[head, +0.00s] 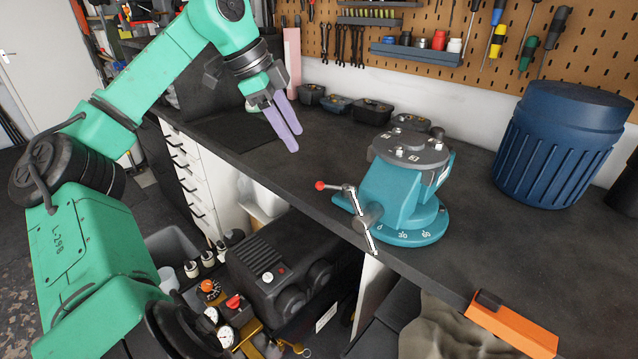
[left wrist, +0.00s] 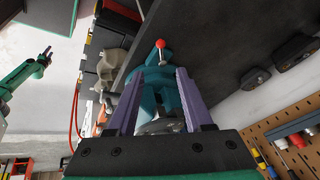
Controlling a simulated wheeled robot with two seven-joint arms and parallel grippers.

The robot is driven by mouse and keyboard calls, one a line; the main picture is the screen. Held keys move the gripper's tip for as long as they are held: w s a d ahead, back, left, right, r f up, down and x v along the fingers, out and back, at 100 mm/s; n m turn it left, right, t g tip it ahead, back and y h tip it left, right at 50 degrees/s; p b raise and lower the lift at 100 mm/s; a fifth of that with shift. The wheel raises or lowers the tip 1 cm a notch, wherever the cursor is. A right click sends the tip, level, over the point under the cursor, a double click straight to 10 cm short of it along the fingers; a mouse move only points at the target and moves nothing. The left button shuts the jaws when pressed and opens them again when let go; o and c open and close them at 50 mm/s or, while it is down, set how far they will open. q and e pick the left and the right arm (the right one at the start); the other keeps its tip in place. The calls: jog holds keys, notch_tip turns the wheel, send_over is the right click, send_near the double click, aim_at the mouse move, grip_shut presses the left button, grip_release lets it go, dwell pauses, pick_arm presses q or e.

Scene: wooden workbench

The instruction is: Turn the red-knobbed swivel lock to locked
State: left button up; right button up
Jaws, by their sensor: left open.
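A teal bench vise (head: 385,195) stands on a round swivel base at the bench's front edge. A short lever with a red knob (head: 320,185) sticks out to the left from it. The red knob (left wrist: 160,43) also shows in the left wrist view, ahead of and between the fingers. My left gripper (head: 296,141) is open and empty, with purple fingers pointing down, above the bench and left of the knob, apart from it. In the left wrist view, a small green arm at the far left ends in a dark gripper (left wrist: 46,56), too small to read.
A blue ribbed canister (head: 560,145) stands right of the vise, with small black bins (head: 371,110) behind. An orange object (head: 510,325) lies at the front edge. A metal handle bar (head: 362,222) crosses the vise's front.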

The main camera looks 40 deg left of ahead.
aim_at(325, 185)
pick_arm(q)
jog(key=p+x, duration=0.1)
jog(key=x, duration=1.2)
jog(key=shift+w+d+f+p, duration=0.1)
jog(key=shift+w+f+p, duration=0.2)
jog(key=shift+w, duration=0.05)
grip_shut()
